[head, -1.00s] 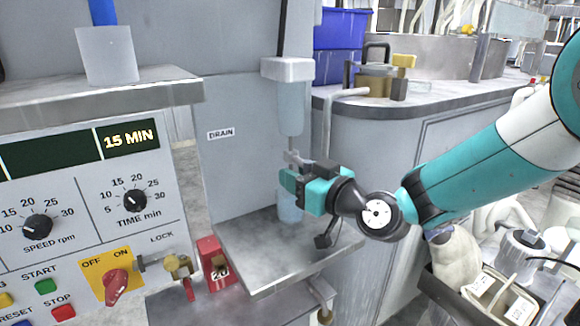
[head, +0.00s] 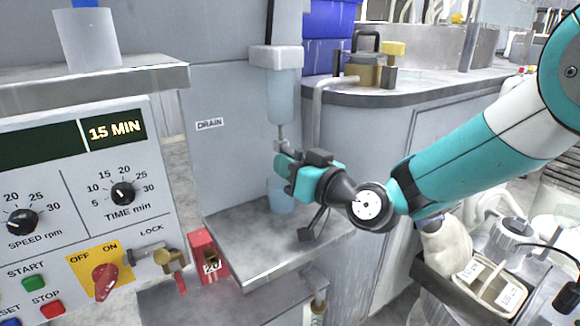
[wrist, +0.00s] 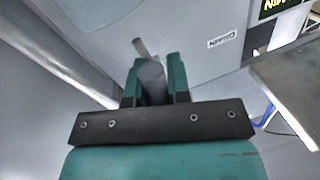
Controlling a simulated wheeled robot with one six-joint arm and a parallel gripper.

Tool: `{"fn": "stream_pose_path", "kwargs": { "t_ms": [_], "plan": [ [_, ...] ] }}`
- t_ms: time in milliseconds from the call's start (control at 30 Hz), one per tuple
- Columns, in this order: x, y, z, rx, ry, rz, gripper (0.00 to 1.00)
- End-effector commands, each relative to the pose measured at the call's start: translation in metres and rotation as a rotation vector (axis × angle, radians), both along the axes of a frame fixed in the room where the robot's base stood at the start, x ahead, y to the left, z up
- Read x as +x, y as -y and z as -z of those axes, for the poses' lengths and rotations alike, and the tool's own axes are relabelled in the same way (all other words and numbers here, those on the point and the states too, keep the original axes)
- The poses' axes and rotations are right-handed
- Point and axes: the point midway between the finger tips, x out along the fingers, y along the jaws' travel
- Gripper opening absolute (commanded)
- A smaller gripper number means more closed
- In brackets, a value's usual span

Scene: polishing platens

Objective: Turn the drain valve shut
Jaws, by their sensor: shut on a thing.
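The drain valve (head: 281,147) is a small grey fitting below a clear cylinder (head: 284,98) that hangs from a white block. A DRAIN label (head: 209,124) is on the panel to its left. My gripper (head: 285,164) is at the valve, its teal jaws shut on the handle and hiding much of it. In the wrist view the grey handle (wrist: 152,78) lies between the two teal fingers (wrist: 156,75), and a thin grey end sticks out past them. The handle's exact angle is hard to tell.
A clear bluish cup (head: 280,198) stands under the valve on a metal shelf (head: 255,255). The control panel (head: 75,195) with knobs is to the left, beside a red block (head: 207,255). A grey cabinet with a rounded worktop (head: 420,90) is close on the right.

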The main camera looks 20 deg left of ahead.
Motion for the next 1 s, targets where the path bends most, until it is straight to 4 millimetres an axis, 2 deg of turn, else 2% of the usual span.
{"fn": "stream_pose_path", "kwargs": {
  "t_ms": [1000],
  "plan": [
    [-0.009, -0.010, -0.022, 0.640, -0.711, 0.001, 0.00]
  ]
}}
